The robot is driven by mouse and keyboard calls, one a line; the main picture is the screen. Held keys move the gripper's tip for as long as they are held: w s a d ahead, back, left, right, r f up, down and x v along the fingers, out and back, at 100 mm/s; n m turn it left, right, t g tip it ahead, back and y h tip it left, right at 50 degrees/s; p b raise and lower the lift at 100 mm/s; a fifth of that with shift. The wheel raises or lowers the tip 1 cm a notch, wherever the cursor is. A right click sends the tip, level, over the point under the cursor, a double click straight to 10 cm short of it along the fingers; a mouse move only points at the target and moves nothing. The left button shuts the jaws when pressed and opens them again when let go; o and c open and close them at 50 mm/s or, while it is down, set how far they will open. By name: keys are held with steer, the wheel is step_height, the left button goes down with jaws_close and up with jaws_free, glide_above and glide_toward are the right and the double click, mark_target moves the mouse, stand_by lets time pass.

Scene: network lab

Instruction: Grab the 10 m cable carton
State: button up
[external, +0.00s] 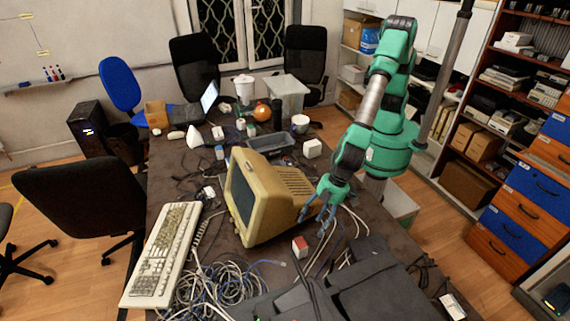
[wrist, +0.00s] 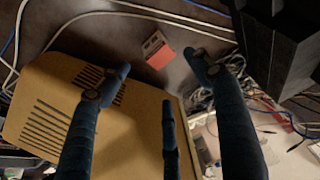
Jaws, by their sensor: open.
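A small red and white carton (external: 300,247) sits on the dark table, in front of the beige monitor. It also shows in the wrist view (wrist: 157,50), beyond my fingertips; its print is too small to read, so I cannot confirm that it is the 10 m cable carton. My gripper (external: 318,212) is open and empty, at the monitor's right side and above the table. In the wrist view my blue fingers (wrist: 160,75) are spread, with the carton past the gap between them and apart from them.
The beige monitor (external: 257,203) stands close beside my gripper and fills the lower left of the wrist view. Loose cables (external: 225,285) lie left of the carton, and several run beside it. Black equipment (external: 375,285) stands to its right. A keyboard (external: 163,255) lies at the left.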

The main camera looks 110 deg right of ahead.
mark_target(303, 242)
steer(key=shift+b+x, duration=0.9)
steer(key=shift+x, duration=3.35)
steer(key=shift+b+x, duration=0.85)
steer(key=shift+x, duration=1.8)
steer(key=shift+d+r, duration=0.1)
steer(key=c, duration=1.3)
steer(key=shift+c, duration=0.3)
